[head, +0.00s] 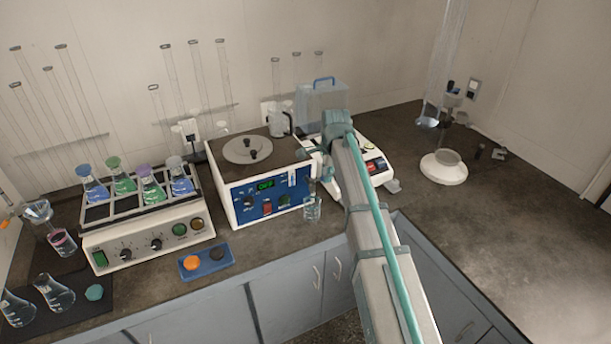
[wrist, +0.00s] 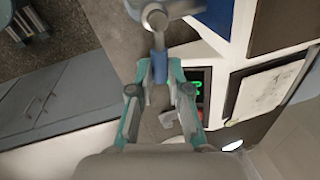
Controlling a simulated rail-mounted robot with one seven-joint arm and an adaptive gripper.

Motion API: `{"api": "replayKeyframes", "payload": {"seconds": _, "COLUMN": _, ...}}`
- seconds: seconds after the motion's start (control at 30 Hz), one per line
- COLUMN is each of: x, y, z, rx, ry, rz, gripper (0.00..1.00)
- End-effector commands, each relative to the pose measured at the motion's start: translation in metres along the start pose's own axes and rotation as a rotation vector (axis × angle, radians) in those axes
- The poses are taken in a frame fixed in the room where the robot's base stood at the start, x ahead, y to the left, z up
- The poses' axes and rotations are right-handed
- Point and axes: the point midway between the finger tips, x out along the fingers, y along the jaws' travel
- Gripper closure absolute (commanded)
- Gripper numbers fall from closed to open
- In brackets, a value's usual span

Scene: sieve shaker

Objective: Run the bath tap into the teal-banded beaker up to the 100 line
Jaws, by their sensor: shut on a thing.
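The bath (head: 262,185) is a white box with a blue front panel and a green display. Its grey tap (wrist: 155,18) shows at the top of the wrist view, with a blue lever (wrist: 160,66) pointing down between my fingers. My gripper (wrist: 160,84) is shut on that lever. In the head view my gripper (head: 308,153) is at the bath's right front corner. A clear beaker (head: 312,210) stands below it on the bench near the front edge. The fill level is too small to read.
A flask shaker (head: 145,232) with several coloured flasks stands left of the bath. A white instrument with a red display (head: 376,165) is partly behind my arm.

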Motion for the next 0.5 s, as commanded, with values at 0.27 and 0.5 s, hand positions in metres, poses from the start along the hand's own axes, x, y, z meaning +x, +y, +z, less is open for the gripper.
{"api": "replayKeyframes", "payload": {"seconds": 0.27, "x": -0.0010, "y": 0.0035, "z": -0.0143, "rx": 0.042, "ry": 0.008, "rz": -0.001, "gripper": 1.00}}
{"api": "replayKeyframes", "payload": {"seconds": 0.5, "x": -0.0010, "y": 0.0033, "z": -0.0140, "rx": 0.041, "ry": 0.007, "rz": -0.001, "gripper": 0.68}}
